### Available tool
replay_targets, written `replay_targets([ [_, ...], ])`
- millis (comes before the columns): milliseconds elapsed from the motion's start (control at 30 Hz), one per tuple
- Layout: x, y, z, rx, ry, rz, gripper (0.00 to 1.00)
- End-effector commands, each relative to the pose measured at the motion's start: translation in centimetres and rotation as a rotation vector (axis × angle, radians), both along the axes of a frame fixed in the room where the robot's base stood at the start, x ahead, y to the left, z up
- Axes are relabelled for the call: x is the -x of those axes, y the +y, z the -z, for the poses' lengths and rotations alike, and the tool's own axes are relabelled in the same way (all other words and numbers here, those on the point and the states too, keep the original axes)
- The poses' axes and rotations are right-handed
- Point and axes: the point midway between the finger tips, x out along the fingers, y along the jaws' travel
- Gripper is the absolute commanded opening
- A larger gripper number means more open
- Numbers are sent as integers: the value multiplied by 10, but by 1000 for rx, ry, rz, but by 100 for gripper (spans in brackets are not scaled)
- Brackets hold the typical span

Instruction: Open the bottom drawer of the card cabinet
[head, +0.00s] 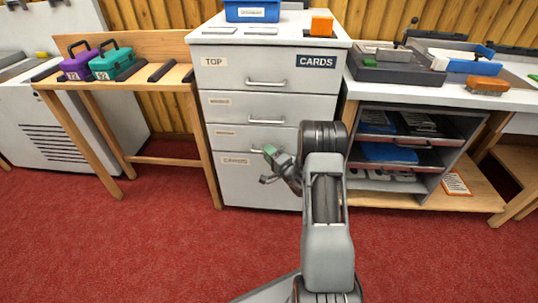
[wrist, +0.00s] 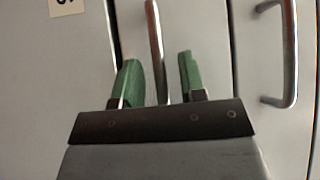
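The card cabinet (head: 212,80) is pale grey with a stack of drawers, all shut. The bottom drawer (head: 232,188) is the tallest, with a small label near its top left; its handle is hidden. My gripper (head: 268,166) is in front of the lower drawers. In the wrist view my gripper (wrist: 160,80) is open, its green fingers on either side of a vertical-looking metal handle (wrist: 154,40), with gaps to both. That handle seems to belong to the drawer just above the bottom one. Whether the fingers reach past the bar is unclear.
Another drawer handle (wrist: 289,55) shows at the right in the wrist view. A wooden table (head: 150,78) with purple and teal cases stands left of the cabinet. A shelf unit (head: 440,178) stands to the right. The red carpet (head: 150,250) in front is clear.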

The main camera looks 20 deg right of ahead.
Motion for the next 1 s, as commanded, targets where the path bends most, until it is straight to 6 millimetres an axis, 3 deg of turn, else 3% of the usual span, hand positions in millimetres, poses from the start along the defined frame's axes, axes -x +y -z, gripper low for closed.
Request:
replay_targets([
  [167, 0, 0, 0, 0, 0, 0, 38],
  [567, 0, 0, 0, 0, 0, 0, 0],
  [1000, 0, 1, 0, 0, 0, 0, 0],
])
